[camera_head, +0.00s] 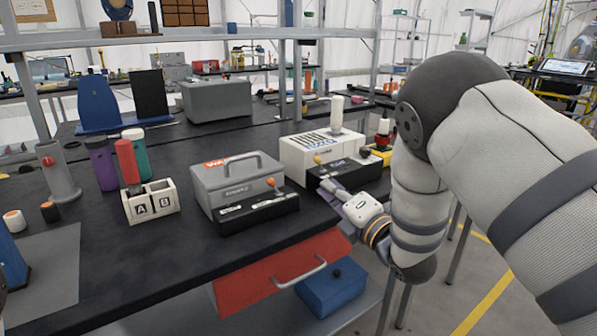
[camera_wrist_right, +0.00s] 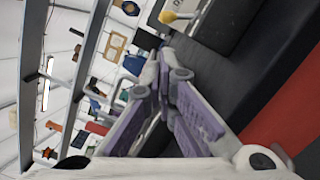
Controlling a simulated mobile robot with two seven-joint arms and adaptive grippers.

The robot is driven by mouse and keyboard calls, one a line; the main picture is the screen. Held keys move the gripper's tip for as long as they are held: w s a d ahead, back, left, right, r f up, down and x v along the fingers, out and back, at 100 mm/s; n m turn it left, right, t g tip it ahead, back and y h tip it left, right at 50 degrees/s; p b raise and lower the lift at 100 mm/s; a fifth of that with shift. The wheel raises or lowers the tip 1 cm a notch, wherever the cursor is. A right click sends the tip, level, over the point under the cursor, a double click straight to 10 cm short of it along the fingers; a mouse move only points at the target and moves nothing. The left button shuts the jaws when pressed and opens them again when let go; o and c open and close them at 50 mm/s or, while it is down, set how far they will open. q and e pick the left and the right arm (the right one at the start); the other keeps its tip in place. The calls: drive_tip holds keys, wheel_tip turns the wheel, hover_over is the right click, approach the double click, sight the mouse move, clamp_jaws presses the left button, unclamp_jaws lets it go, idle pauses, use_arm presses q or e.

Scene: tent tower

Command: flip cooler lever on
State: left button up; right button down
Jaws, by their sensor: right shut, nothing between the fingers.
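A white box with dark slots in its top (camera_head: 322,150) stands on the black bench, with a black front panel and an orange-tipped lever (camera_head: 317,158). To its left, a grey box with a handle (camera_head: 237,182) has a similar black panel and an orange-tipped lever (camera_head: 271,182). I cannot read for sure which one is the cooler. My right gripper (camera_head: 325,187) is shut and empty, low in front of the white box's panel. In the right wrist view its purple-padded fingers (camera_wrist_right: 172,75) are together, and a yellow-orange knob (camera_wrist_right: 174,17) shows beyond them, apart. My left gripper is not in view.
A red drawer (camera_head: 282,270) with a handle lies under the bench edge, and a blue box (camera_head: 332,287) stands below it. An A/B block (camera_head: 152,203) with a red-handled piece, bottles and a grey cylinder (camera_head: 60,172) stand at left. The front bench strip is clear.

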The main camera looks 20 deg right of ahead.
sight(319, 164)
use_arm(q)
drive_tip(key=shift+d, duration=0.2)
use_arm(e)
drive_tip(key=shift+d+f, duration=0.1)
drive_tip(key=shift+d, duration=0.1)
drive_tip(key=x, duration=0.9)
drive_tip(key=shift+w+a+f+b, duration=0.1)
drive_tip(key=shift+w+f+b, duration=0.05)
drive_tip(key=shift+f+b, duration=0.25)
drive_tip(key=shift+w+a+r, duration=0.1)
drive_tip(key=shift+w+r, duration=0.2)
drive_tip(key=shift+w, duration=0.1)
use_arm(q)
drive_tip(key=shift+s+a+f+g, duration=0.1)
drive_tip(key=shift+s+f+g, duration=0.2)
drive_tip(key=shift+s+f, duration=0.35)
